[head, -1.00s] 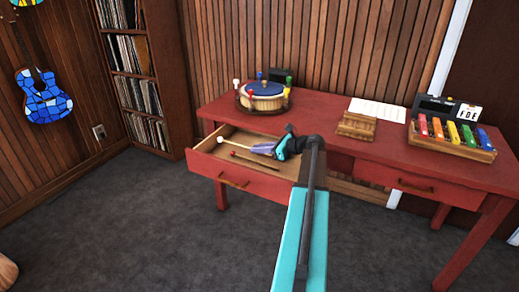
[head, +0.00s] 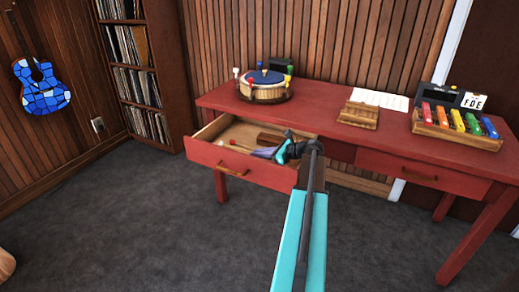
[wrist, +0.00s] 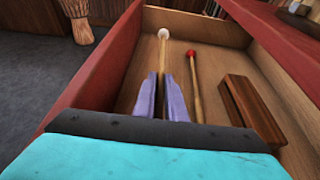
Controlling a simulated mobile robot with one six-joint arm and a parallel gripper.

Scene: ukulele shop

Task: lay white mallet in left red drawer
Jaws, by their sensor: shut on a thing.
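My gripper (head: 262,153) reaches into the open left red drawer (head: 240,167) of the table. In the wrist view its two purple fingers (wrist: 163,95) are shut on the shaft of the white mallet (wrist: 163,35). The mallet's pale round head points to the drawer's far side wall, inside the drawer walls. I cannot tell whether it touches the drawer floor. The mallet's rear end is hidden behind the gripper. In the head view the drawer's front panel and the gripper hide most of it.
A red-headed mallet (wrist: 192,70) and a brown wooden block (wrist: 253,110) lie in the drawer beside the held mallet. A drum (head: 264,92), a wooden block (head: 358,116) and a coloured chime set (head: 457,130) stand on the tabletop. The right drawer (head: 425,172) is closed.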

